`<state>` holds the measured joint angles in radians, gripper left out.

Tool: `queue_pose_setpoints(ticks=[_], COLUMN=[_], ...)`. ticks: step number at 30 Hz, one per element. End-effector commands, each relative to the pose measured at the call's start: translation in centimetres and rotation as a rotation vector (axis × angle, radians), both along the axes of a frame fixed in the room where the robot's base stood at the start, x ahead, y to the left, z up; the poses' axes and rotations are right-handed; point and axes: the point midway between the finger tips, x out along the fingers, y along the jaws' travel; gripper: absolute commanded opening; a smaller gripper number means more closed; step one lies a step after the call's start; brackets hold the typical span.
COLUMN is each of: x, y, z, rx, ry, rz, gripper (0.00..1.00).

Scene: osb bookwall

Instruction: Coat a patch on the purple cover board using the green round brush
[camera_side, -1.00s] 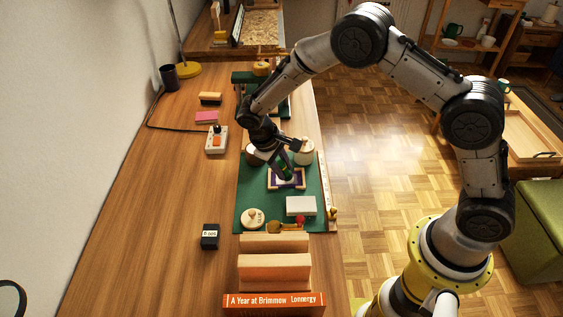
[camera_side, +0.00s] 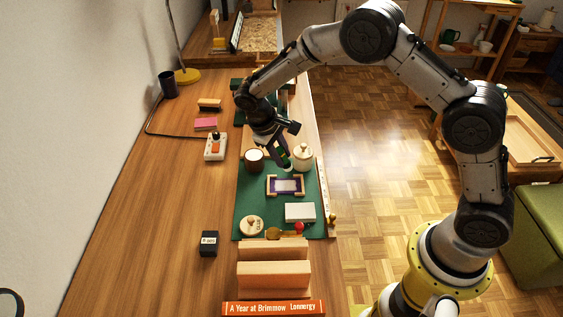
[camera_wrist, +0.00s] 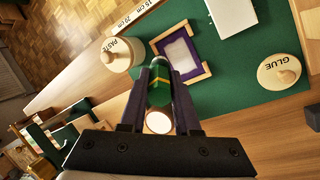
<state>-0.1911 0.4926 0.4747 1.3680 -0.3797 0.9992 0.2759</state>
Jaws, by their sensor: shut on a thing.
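The purple cover board (camera_side: 285,186) lies on a green mat, with pale wooden strips around it and a whitish patch in its middle. It also shows in the wrist view (camera_wrist: 191,74) at the upper middle. My gripper (camera_side: 281,151) is shut on the green round brush (camera_side: 283,160), which has a yellow band near the fingers (camera_wrist: 158,88). The brush is tilted, and its pale end is above the far side of the board, apart from it. A brown open pot (camera_side: 254,161) with white contents stands left of the brush.
A lidded paste pot (camera_side: 303,160) stands right of the brush, close to it. A glue lid (camera_side: 252,225) and a white block (camera_side: 300,212) lie on the green mat (camera_side: 265,205). Wooden blocks and an orange book (camera_side: 275,308) stand in front. The table's left side has free room.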

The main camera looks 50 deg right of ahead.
Motion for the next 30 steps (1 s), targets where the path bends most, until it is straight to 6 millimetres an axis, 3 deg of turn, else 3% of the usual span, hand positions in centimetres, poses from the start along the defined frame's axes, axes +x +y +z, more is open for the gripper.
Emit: queue_pose_setpoints(ticks=[12,30], x=[0.0,0.0], y=[0.0,0.0], z=[3.5,3.6], rx=[0.001,0.005], ry=[-0.001,-0.002], rz=[-0.001,-0.001], gripper=[0.0,0.0])
